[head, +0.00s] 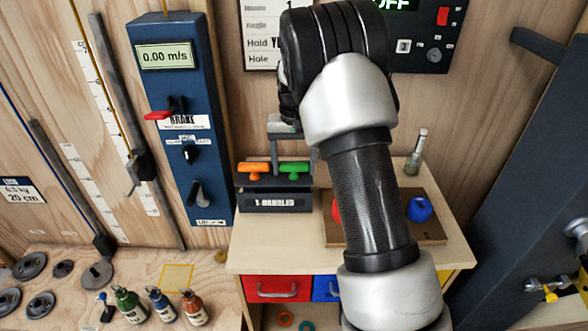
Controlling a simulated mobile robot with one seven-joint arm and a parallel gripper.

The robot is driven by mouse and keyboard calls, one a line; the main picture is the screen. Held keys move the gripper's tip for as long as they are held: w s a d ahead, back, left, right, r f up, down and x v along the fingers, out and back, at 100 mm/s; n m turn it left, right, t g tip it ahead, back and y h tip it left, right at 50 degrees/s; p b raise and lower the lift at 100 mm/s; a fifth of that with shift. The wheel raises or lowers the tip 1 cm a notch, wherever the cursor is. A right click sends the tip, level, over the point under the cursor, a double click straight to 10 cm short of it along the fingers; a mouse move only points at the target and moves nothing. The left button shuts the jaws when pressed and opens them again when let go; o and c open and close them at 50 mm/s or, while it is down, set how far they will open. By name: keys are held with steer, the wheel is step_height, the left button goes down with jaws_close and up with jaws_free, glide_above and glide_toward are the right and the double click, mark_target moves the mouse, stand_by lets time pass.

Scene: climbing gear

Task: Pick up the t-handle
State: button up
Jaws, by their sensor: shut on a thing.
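A rack labelled "T-HANDLES" (274,203) stands on the wooden bench top. An orange t-handle (254,168) sits in its left side and a green t-handle (293,167) in its right side. My gripper (294,164) reaches down over the rack with one grey finger on each side of the green t-handle, shut on it. The green t-handle still appears seated at the rack's top. My arm hides the upper part of the gripper, and the exact finger contact is small and hard to see.
A blue panel (172,120) with a red brake lever stands left of the rack. A wooden board (428,231) with red and blue pieces lies to the right, partly behind my arm. A small bottle (416,155) stands behind it. Drawers (278,289) are below.

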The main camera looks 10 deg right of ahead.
steer(key=shift+r, duration=0.1)
step_height(320, 180, up, 18)
steer(key=p, duration=0.1)
stand_by(0.6)
